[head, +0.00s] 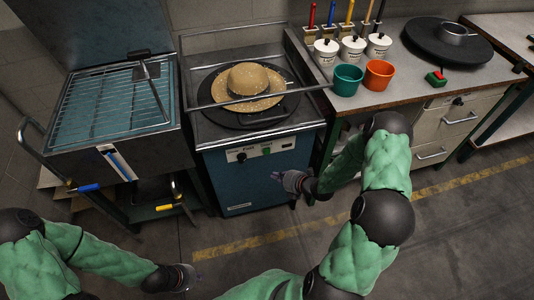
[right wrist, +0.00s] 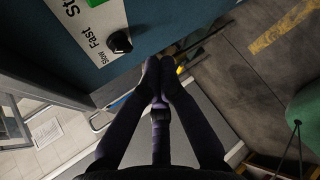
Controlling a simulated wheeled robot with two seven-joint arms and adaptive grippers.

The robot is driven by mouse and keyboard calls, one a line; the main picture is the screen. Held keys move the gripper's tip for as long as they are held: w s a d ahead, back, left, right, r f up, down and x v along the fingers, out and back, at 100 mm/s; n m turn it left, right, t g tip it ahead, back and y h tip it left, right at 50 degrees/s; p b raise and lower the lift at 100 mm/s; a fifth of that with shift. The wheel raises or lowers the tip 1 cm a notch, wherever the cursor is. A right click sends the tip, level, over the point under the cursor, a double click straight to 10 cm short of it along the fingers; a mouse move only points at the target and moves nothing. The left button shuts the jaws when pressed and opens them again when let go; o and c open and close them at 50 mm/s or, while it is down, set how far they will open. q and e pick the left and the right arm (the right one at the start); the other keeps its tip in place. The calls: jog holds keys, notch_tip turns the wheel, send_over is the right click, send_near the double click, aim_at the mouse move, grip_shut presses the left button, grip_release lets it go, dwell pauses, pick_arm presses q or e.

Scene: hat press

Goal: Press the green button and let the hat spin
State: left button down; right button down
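A tan speckled hat (head: 252,84) lies on a round black plate (head: 213,113) on top of the blue press cabinet (head: 250,187). The cabinet's front panel has a green button (head: 266,150) and a black knob (head: 241,157). In the right wrist view the green button (right wrist: 99,2) is cut by the top edge, with the knob (right wrist: 118,41) below it. My right gripper (head: 276,180) is in front of the panel, lower than the button and apart from it. Its fingertips (right wrist: 160,64) are together and hold nothing. My left gripper (head: 197,279) is low over the floor, away from the press; its fingers are too small to judge.
A metal frame (head: 187,70) surrounds the hat. A grill-like cart (head: 115,145) stands to the left. The bench (head: 408,78) on the right carries white pots, a teal cup (head: 346,80) and an orange cup (head: 378,75). The floor before the press is open.

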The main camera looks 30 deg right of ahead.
aim_at(267, 151)
jog(key=shift+w, duration=0.1)
jog(key=w+d, duration=0.2)
jog(key=w, duration=0.6)
jog(key=shift+w+b, duration=0.2)
jog(key=shift+b, duration=0.2)
jog(key=shift+w, duration=0.2)
dwell(1.1)
jog(key=shift+w+d+b, duration=0.15)
jog(key=shift+w+b, duration=0.05)
jog(key=shift+b, duration=0.15)
